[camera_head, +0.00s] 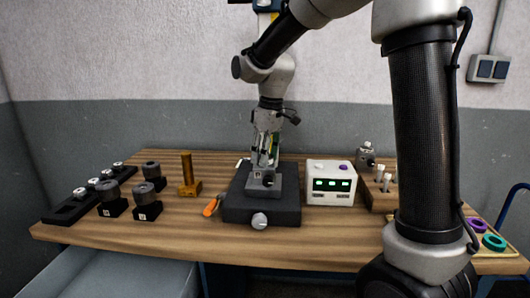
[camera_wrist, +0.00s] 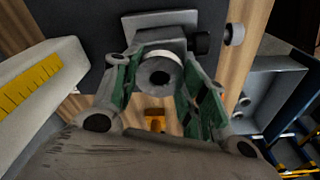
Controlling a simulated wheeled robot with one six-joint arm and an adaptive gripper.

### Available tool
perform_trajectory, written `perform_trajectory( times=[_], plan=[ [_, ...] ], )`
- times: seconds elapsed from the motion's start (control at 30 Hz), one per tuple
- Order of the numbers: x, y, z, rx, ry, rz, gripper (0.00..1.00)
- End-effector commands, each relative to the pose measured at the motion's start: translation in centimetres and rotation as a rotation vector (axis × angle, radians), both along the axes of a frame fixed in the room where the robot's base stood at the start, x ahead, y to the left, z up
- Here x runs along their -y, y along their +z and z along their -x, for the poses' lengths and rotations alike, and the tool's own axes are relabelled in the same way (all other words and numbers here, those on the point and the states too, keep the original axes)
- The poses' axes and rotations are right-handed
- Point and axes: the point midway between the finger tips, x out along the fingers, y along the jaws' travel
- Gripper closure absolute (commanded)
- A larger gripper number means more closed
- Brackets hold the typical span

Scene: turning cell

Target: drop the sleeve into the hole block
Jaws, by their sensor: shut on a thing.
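My gripper (camera_head: 264,160) points down over the dark slab in the middle of the table. In the wrist view, the green-padded fingers (camera_wrist: 158,68) are shut on the sleeve (camera_wrist: 157,77), a short grey cylinder with a dark bore. A grey block (camera_head: 265,187), apparently the hole block, sits on the slab just below the fingers. The block also shows behind the sleeve in the wrist view (camera_wrist: 157,22). The gripper and sleeve hide its hole. I cannot tell whether the sleeve touches the block.
The dark slab (camera_head: 240,211) has a round knob (camera_head: 259,221) in front. A brass post stand (camera_head: 187,181) and an orange-handled tool (camera_head: 210,208) are left of it. Black blocks (camera_head: 148,211) with grey cylinders stand further left. A white box (camera_head: 331,191) stands close on the right.

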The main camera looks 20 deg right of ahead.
Motion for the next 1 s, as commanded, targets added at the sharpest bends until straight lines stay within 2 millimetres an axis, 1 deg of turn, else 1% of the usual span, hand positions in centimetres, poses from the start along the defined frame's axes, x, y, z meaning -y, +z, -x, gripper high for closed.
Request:
perform_trajectory(
  times=[0.27, 0.3, 0.37, 0.4, 0.43, 0.7, 0.77, 0.87, 1.0],
  plan=[
    [0.0, -0.1, 0.0, 0.001, 0.000, 0.000, 0.95],
    [0.0, -0.1, 0.0, 0.001, 0.000, 0.000, 0.52],
    [0.0, -0.1, 0.0, 0.001, 0.000, 0.000, 0.41],
    [0.0, -0.1, 0.0, 0.001, 0.000, 0.000, 0.34],
    [0.0, -0.1, 0.0, 0.001, 0.000, 0.000, 0.32],
    [0.0, -0.1, 0.0, 0.000, 0.000, 0.000, 0.32],
    [0.0, 0.2, 0.0, 0.001, 0.000, -0.001, 0.32],
    [0.1, 1.3, 0.0, 0.004, 0.000, -0.001, 0.32],
    [0.3, 3.8, 0.2, 0.005, 0.000, -0.001, 0.32]
  ],
)
